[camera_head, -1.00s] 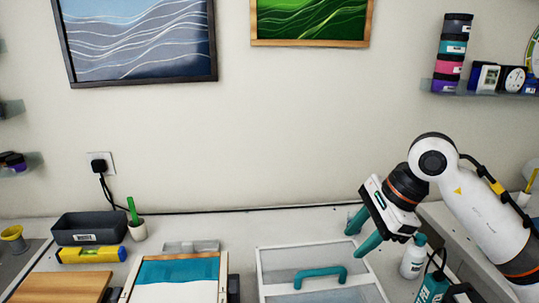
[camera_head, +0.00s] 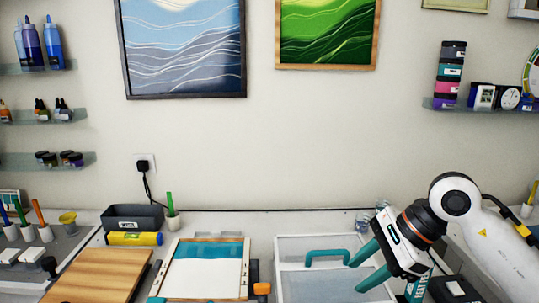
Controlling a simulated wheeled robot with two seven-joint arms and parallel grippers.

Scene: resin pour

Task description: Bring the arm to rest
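My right arm comes in from the right, and its white and black gripper (camera_head: 354,277) has two teal fingers that stand apart, with nothing visible between them. The fingers point left and down, in front of the right part of a pale lidded box (camera_head: 290,283) with a teal handle (camera_head: 327,257). I cannot tell whether they touch the lid. My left gripper is out of view.
A wooden board (camera_head: 103,275) and a framed panel with teal and white areas (camera_head: 210,272) lie left of the box. Behind them are a dark grey bin (camera_head: 133,217) and a yellow level (camera_head: 134,239). A teal bottle (camera_head: 418,290) stands partly hidden below the gripper.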

